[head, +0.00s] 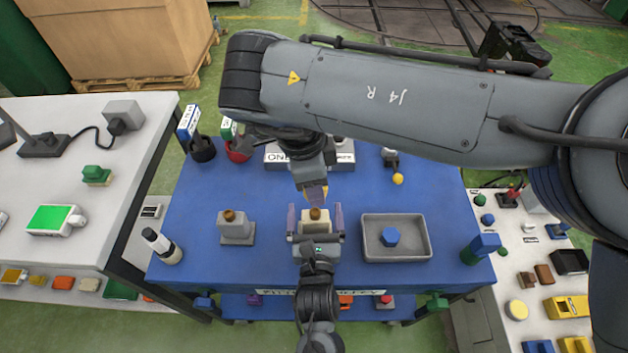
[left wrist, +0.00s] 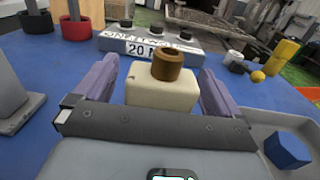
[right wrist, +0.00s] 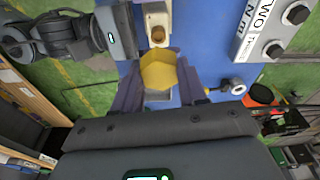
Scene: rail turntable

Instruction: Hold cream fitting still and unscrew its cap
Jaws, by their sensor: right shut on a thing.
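The cream fitting (head: 318,227) stands near the front middle of the blue table, a bare brown stub (left wrist: 168,64) on top. My left gripper (head: 315,222) reaches in from the front, with a purple finger on either side of the fitting. In the left wrist view narrow gaps show beside the fitting (left wrist: 160,92), so the fingers look open around it. My right gripper (right wrist: 157,85) is shut on a yellow hexagonal cap (right wrist: 158,70), apart from the stub. In the head view it hangs above and just behind the fitting, and the cap is mostly hidden.
A grey block with a brown stub (head: 237,230) stands to the left. A grey tray (head: 370,250) holding a blue hexagonal piece (head: 390,237) lies to the right. A white bottle (head: 160,246) is at the front left. A labelled box (left wrist: 135,42) and red and black holders are behind.

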